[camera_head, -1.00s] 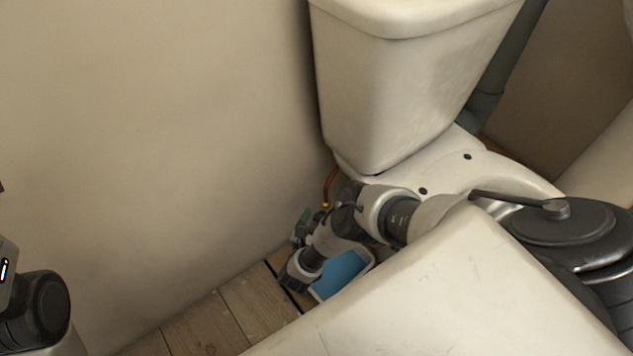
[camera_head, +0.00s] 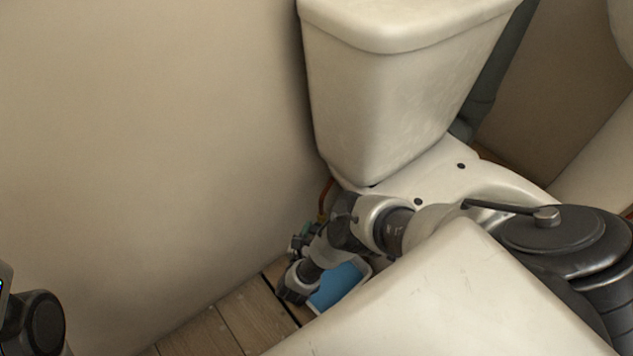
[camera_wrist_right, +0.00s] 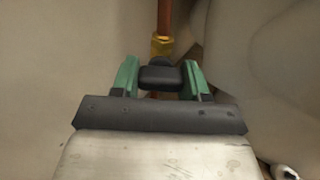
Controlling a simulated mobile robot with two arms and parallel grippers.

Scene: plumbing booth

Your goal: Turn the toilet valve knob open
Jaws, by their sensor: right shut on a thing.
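The valve knob (camera_wrist_right: 160,77) is a small black handle below a brass fitting (camera_wrist_right: 162,46) on a copper pipe (camera_wrist_right: 165,16) in the right wrist view. My right gripper (camera_wrist_right: 160,74) has its two green fingers on either side of the knob and is shut on it. In the head view my right gripper (camera_head: 300,241) is low by the wall, left of the toilet, partly hidden by my own arm. The knob cannot be made out there. The copper pipe (camera_head: 325,197) shows under the tank. My left gripper is out of view; only part of my left arm shows at lower left.
A blue-and-white tray-like thing (camera_head: 337,286) lies on the wooden floor (camera_head: 245,318) beside my wrist. The bare wall (camera_head: 150,150) is close on the left.

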